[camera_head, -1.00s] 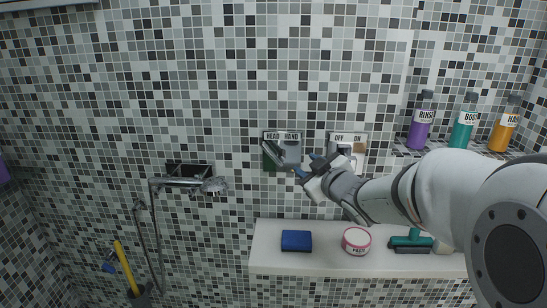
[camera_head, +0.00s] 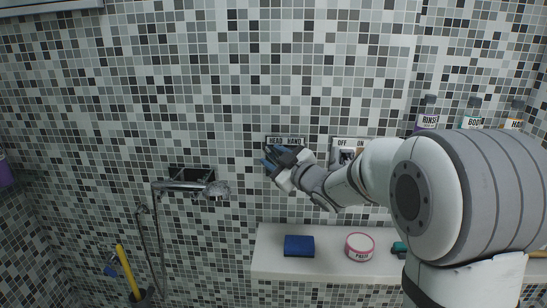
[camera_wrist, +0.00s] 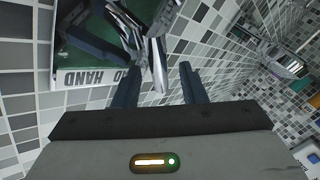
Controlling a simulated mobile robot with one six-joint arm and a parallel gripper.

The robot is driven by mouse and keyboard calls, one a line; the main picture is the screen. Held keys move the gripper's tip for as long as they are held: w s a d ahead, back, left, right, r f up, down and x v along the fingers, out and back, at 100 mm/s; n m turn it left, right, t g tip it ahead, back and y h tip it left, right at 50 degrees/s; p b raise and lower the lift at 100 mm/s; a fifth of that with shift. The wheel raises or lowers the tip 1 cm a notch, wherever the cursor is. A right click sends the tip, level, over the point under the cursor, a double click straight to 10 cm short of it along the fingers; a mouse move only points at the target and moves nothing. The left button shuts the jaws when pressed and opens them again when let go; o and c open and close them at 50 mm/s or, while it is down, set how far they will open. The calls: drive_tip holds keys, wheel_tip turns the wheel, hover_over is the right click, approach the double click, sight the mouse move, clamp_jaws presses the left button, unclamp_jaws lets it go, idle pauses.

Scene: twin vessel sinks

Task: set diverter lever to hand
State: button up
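The diverter plate (camera_head: 285,140), labelled HEAD and HAND, is on the tiled wall. My gripper covers most of it in the head view. In the wrist view the plate (camera_wrist: 85,77) is upside down at the upper left, with a green field and the word HAND readable. A chrome lever (camera_wrist: 158,65) sticks out toward the camera. My gripper (camera_head: 270,160) is in front of the plate. In the wrist view its two dark fingers are apart, and the lever's end shows between them. I cannot tell whether either finger touches it.
The OFF/ON plate (camera_head: 345,143) is just right, partly behind my arm. A chrome hand shower (camera_head: 190,185) is at left. Bottles (camera_head: 472,112) stand at right.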

clamp_jaws()
idle(0.3)
idle(0.3)
